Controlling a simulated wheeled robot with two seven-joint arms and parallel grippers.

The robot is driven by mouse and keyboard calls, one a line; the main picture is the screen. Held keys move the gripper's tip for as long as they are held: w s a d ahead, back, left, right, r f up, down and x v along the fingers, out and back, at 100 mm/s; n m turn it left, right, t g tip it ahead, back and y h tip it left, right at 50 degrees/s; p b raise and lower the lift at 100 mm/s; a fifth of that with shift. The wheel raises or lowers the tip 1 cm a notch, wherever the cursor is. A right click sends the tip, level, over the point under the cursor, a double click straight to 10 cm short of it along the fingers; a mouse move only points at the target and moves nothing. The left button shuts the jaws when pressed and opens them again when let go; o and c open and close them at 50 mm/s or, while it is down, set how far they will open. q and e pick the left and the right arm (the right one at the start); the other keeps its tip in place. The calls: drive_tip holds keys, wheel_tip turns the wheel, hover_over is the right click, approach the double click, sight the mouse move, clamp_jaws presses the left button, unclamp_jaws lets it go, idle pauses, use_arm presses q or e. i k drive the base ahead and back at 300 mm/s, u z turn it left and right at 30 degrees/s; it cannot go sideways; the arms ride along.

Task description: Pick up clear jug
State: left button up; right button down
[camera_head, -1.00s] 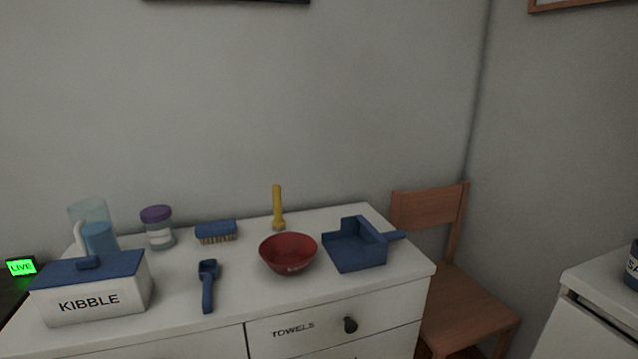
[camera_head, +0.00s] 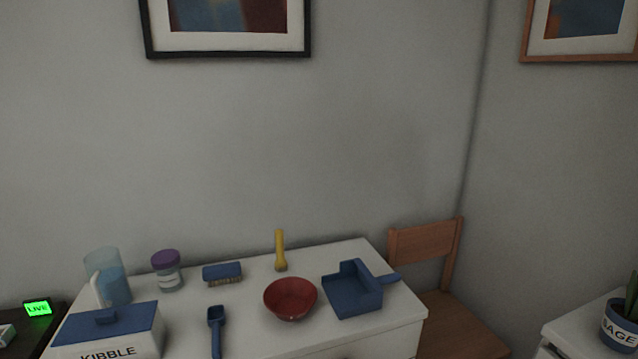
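The clear jug (camera_head: 116,286) stands upright at the back left of the white dresser top. It is see-through, with blue liquid in its lower part and a white handle towards the front. Its lower front is partly hidden by the kibble box (camera_head: 112,325), which is white with a blue lid. Neither of my grippers shows in the head view.
A purple-lidded jar (camera_head: 167,272), blue brush (camera_head: 222,273), blue scoop (camera_head: 216,330), yellow brush-like tool (camera_head: 280,252), red bowl (camera_head: 290,298) and blue dustpan (camera_head: 352,290) share the dresser top (camera_head: 255,335). A wooden chair (camera_head: 425,243) stands to the right. A potted plant (camera_head: 620,328) is at far right.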

sight(110, 286)
drive_tip(key=u, duration=1.3)
